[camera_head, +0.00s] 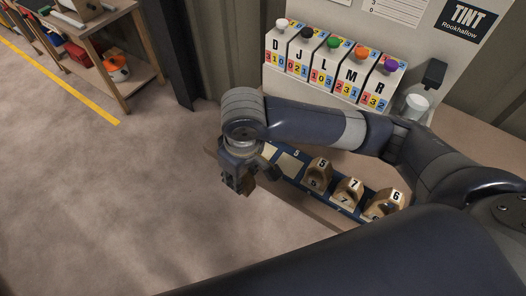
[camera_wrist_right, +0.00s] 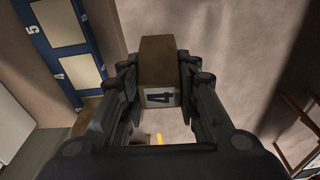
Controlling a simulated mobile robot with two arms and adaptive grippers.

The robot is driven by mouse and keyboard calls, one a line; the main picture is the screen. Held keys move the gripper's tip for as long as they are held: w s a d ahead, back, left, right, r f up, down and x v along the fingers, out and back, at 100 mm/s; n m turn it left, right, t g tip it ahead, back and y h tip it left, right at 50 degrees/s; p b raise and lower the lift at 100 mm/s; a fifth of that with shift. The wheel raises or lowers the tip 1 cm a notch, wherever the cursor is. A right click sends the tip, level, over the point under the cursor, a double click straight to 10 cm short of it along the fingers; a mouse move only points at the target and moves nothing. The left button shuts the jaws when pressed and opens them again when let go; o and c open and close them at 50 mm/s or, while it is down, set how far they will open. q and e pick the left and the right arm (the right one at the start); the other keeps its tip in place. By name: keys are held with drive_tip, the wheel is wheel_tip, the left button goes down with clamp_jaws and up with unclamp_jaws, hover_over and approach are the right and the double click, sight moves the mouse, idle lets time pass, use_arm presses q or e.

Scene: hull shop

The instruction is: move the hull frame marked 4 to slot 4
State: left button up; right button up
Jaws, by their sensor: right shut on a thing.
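My right gripper (camera_head: 238,182) hangs at the near left end of the blue slotted rack (camera_head: 277,175), off its edge and over the floor in the head view. It is shut on the brown hull frame marked 4 (camera_wrist_right: 160,97), which sits between the fingers in the wrist view. A small brown part of this frame (camera_head: 248,187) shows beside the fingers in the head view. In the wrist view, slot 4 (camera_wrist_right: 83,71) is a bare pale pad on the rack, left of the held frame. My left gripper is not in view.
Hull frames marked 5 (camera_head: 319,172), 7 (camera_head: 348,190) and 6 (camera_head: 384,204) stand on the rack to the right. Slot 5 (camera_wrist_right: 50,22) is bare. A tint machine with several lettered canisters (camera_head: 324,63) stands behind my right arm. Open floor lies left.

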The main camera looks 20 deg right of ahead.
drive_tip(key=shift+a+f, duration=0.45)
drive_tip(key=shift+a, duration=0.2)
drive_tip(key=shift+w+d+n, duration=0.15)
drive_tip(key=shift+w+n, duration=0.15)
drive_tip(key=w+d, duration=0.3)
drive_tip(key=w+d+f+p, duration=0.1)
drive_tip(key=w+d, duration=0.2)
drive_tip(key=w, duration=0.1)
drive_tip(key=w+d+p, duration=0.1)
drive_tip(key=w+d, duration=0.2)
drive_tip(key=w, duration=0.1)
drive_tip(key=shift+d+f, duration=0.2)
drive_tip(key=shift+d, duration=0.2)
drive_tip(key=shift+w+d+p, duration=0.15)
drive_tip(key=shift+w+p, duration=0.05)
drive_tip(key=shift+p, duration=0.1)
wheel_tip(320, 180, down, 3)
drive_tip(key=shift+f+p, duration=0.1)
drive_tip(key=shift+p, duration=0.35)
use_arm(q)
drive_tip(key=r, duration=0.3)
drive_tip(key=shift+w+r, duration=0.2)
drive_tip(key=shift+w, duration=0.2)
use_arm(e)
drive_tip(key=shift+f, duration=0.2)
drive_tip(key=shift+f, duration=0.15)
drive_tip(key=o, duration=1.1)
